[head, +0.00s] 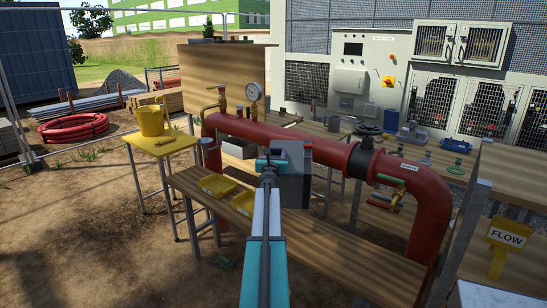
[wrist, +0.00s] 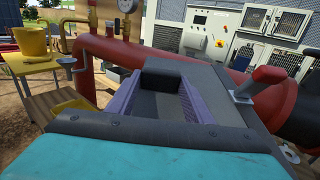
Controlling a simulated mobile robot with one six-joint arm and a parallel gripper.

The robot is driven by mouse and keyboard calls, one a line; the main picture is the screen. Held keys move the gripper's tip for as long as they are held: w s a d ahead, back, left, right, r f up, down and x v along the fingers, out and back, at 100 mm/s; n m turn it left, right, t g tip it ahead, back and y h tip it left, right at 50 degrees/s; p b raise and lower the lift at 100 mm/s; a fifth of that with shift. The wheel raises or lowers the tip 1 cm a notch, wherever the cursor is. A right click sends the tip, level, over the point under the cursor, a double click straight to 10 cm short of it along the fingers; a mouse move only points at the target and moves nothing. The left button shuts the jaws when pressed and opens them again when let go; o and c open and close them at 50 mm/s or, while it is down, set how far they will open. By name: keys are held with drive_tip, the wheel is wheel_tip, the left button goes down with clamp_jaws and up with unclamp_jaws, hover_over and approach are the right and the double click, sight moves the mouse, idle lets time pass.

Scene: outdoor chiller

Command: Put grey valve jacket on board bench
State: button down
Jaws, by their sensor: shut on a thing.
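My gripper (head: 272,163) is shut on the grey valve jacket (head: 294,172), a boxy dark grey piece, held in front of the red pipe in the head view. My arm hides part of the bench. The gap between jacket and bench cannot be judged.
Two yellow trays (head: 217,186) lie on the bench's left part. The red pipe (head: 325,150) with a gauge (head: 253,91) runs behind it. A yellow table (head: 162,143) with a yellow bucket (head: 151,120) stands left. The bench's right part looks bare.

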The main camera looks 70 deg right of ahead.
drive_tip(key=shift+r+p, duration=0.3)
drive_tip(key=shift+r, duration=0.35)
drive_tip(key=shift+s, duration=0.25)
idle(0.8)
drive_tip(key=shift+s+a, duration=0.15)
drive_tip(key=shift+s, duration=0.05)
drive_tip(key=s+a+f, duration=0.1)
drive_tip(key=s+a, duration=0.1)
drive_tip(key=s+a+f+g, duration=0.1)
drive_tip(key=a+f, duration=0.1)
drive_tip(key=s+a+f+m+g, duration=0.1)
drive_tip(key=s+a, duration=0.1)
drive_tip(key=shift+s+a+f+y, duration=0.15)
drive_tip(key=shift+s+f+y, duration=0.1)
drive_tip(key=shift+s+y, duration=0.05)
drive_tip(key=s+a+f+m+g+y+b, duration=0.1)
drive_tip(key=s+a+f, duration=0.6)
drive_tip(key=f, duration=0.3)
drive_tip(key=shift+s+a+g+b, duration=0.2)
drive_tip(key=shift+a+g+b, duration=0.15)
drive_tip(key=shift+a, duration=0.5)
